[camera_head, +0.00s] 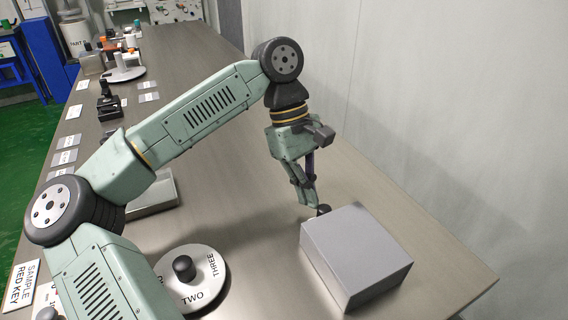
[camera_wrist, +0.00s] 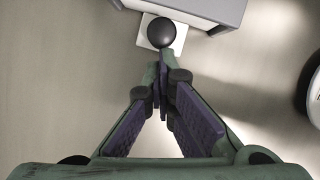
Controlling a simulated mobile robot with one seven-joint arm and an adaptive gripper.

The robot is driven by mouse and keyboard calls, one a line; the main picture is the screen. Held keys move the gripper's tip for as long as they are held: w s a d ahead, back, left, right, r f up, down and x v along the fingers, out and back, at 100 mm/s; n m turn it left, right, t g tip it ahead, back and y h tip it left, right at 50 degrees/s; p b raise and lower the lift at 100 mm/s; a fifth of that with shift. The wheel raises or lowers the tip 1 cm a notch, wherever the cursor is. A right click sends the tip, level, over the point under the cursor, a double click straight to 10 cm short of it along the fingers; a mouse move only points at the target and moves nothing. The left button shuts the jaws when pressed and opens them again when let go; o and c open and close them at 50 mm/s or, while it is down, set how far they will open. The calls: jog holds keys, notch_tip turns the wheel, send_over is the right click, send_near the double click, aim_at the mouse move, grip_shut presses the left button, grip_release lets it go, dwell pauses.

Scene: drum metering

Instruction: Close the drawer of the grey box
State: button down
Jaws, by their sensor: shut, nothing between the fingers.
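The grey box (camera_head: 352,248) stands on the table at the lower right in the head view, and its edge (camera_wrist: 205,8) shows at the top of the wrist view. A round black knob (camera_wrist: 161,32) sticks out beside the box, above a small pale plate. The knob also shows in the head view (camera_head: 323,210), at the box's far left corner. My gripper (camera_head: 311,208) is shut and empty, pointing down beside the knob. In the wrist view its fingertips (camera_wrist: 162,62) are just short of the knob; I cannot tell whether they touch.
A white dial (camera_head: 205,262) marked TWO and THREE, with a black knob, lies left of the box. A grey tray (camera_head: 155,198) is partly behind my arm. A wall (camera_head: 430,130) runs along the right. The table beyond my gripper is clear.

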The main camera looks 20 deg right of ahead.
jog(key=shift+s+r, duration=0.1)
jog(key=v, duration=1.1)
jog(key=shift+r, duration=0.35)
